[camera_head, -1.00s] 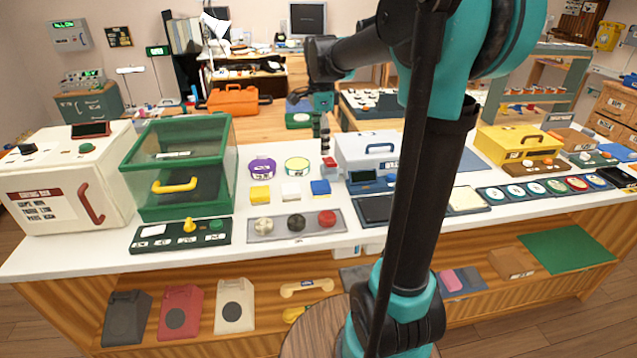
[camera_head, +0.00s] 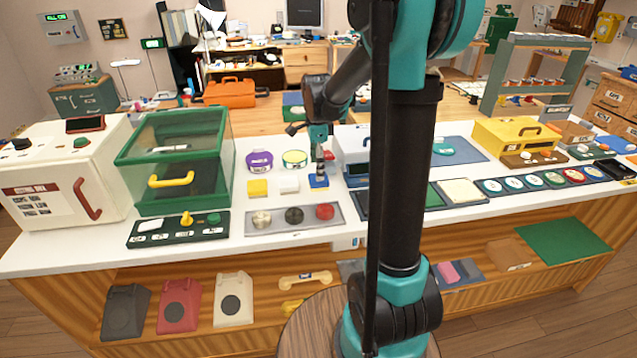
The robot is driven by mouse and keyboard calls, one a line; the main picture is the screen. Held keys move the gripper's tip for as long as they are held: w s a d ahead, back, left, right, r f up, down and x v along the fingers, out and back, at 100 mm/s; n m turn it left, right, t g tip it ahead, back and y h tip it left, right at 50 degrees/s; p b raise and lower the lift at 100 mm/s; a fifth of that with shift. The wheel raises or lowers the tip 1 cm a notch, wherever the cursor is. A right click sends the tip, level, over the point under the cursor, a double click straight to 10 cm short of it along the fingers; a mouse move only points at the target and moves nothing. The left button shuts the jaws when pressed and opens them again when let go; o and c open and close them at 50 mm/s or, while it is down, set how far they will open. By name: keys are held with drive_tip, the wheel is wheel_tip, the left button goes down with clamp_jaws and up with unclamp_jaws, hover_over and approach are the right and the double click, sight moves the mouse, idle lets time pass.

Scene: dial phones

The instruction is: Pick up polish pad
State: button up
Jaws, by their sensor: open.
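No label marks the polish pad clearly. Candidates are the small square blocks in a row on the white counter: a yellow block (camera_head: 257,188), a white block (camera_head: 289,185) and a blue block with a white part (camera_head: 318,183). My gripper (camera_head: 320,174) points down just above or at the blue block, with its jaws open. Its fingers are small and partly cover the block's back, so I cannot tell whether they touch it. A grey tray (camera_head: 275,229) in front holds round pads in beige, black and red.
A purple round tin (camera_head: 259,161) and a cream-green tin (camera_head: 294,159) stand behind the blocks. A green glass-lidded box (camera_head: 222,178) stands left, a pale case (camera_head: 354,140) right. My arm hides part of the counter right of centre.

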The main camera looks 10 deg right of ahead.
drive_tip(key=f, duration=0.5)
drive_tip(key=shift+s+d, duration=0.1)
drive_tip(key=shift+d, duration=0.1)
drive_tip(key=shift+r, duration=0.1)
drive_tip(key=shift+c, duration=0.3)
drive_tip(key=c, duration=1.3)
drive_tip(key=shift+r, duration=0.15)
wheel_tip(320, 180, up, 20)
drive_tip(key=shift+f, duration=0.15)
drive_tip(key=o, duration=0.5)
drive_tip(key=shift+c, duration=1.3)
